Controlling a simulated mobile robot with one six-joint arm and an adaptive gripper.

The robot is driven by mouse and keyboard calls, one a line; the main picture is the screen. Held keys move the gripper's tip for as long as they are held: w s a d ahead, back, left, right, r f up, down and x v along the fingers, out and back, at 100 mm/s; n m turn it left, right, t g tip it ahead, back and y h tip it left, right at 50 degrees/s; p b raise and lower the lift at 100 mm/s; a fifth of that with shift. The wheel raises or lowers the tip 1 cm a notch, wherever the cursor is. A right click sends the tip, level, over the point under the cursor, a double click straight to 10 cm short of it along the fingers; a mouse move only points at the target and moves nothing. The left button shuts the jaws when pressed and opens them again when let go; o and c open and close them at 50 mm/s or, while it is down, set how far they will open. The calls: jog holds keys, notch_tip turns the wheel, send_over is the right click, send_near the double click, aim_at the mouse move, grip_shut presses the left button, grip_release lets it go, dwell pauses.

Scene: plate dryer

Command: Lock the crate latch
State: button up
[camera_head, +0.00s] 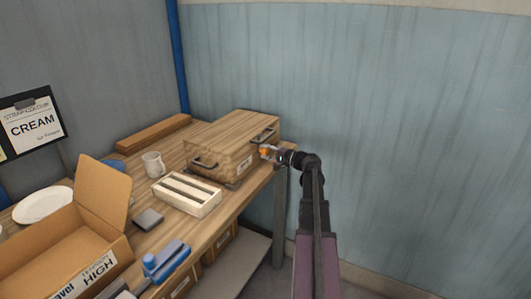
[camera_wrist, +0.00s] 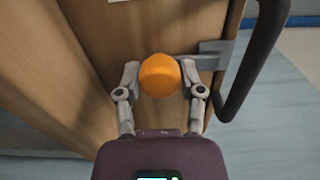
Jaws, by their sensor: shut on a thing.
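The wooden crate (camera_head: 215,153) stands closed at the far right end of the bench. Its side also fills much of the wrist view (camera_wrist: 110,50). The latch shows as an orange knob (camera_wrist: 160,75) with a grey metal bar (camera_wrist: 208,62) running right from it against the crate. My gripper (camera_wrist: 160,82) has one finger on each side of the orange knob and is shut on it. In the head view my gripper (camera_head: 272,153) is at the crate's right side. The knob partly hides the bar behind it, so I cannot tell how the latch is seated.
A dark handle (camera_wrist: 255,60) stands out close to the right of my gripper. A white slatted box (camera_head: 186,194), a mug (camera_head: 153,164) and an open cardboard box (camera_head: 75,245) stand on the bench (camera_head: 225,205). Open floor lies to the bench's right.

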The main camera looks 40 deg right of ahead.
jog(key=shift+n, duration=0.4)
jog(key=o, duration=1.2)
jog(key=shift+c, duration=0.2)
jog(key=v, duration=1.2)
jog(key=shift+s+f, duration=0.1)
